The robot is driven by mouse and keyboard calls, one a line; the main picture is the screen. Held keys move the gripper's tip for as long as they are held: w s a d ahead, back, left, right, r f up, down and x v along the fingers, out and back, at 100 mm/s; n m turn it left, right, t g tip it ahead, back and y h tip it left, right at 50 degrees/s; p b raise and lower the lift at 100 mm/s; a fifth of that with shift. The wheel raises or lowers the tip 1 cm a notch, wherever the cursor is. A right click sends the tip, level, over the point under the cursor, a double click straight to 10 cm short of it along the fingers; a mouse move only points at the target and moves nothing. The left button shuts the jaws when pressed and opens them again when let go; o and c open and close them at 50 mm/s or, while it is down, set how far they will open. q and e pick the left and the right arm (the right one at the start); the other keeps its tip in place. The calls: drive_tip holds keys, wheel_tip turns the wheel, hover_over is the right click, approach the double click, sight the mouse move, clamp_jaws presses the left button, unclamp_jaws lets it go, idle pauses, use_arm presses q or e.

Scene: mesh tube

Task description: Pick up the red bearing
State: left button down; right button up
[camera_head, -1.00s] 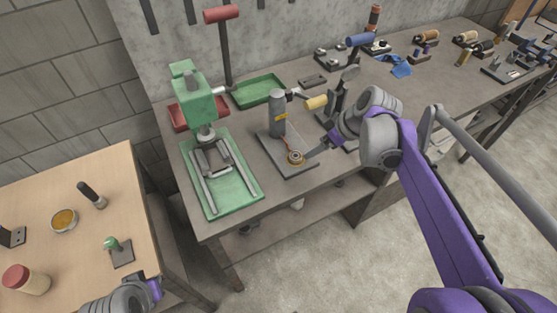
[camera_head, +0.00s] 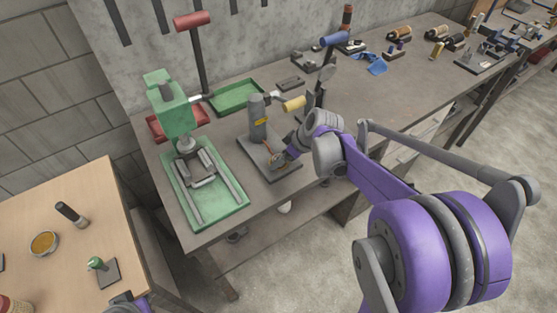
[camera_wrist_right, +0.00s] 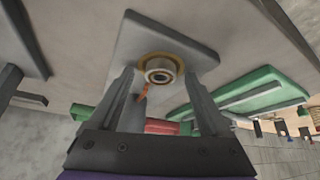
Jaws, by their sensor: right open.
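A ring-shaped bearing (camera_wrist_right: 160,72), silver with a dark centre, sits on an orange-gold ring on the grey plate (camera_wrist_right: 187,33) in the right wrist view. It looks silver and gold rather than red. An orange-red strip (camera_wrist_right: 145,92) runs from it. My right gripper (camera_wrist_right: 160,80) is open, with one finger either side of the bearing in the picture; I cannot tell if they touch it. In the head view my right gripper (camera_head: 288,156) is over the plate's front part and mostly hides the bearing. Only a bit of my left gripper (camera_head: 128,302) shows at the bottom edge.
A grey cylinder (camera_head: 258,118) stands on the same plate behind the gripper. A green press (camera_head: 205,205) is to the left, with a green tray (camera_head: 237,97) behind. A wooden table (camera_head: 65,275) is at lower left.

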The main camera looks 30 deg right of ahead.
clamp_jaws()
idle(0.4)
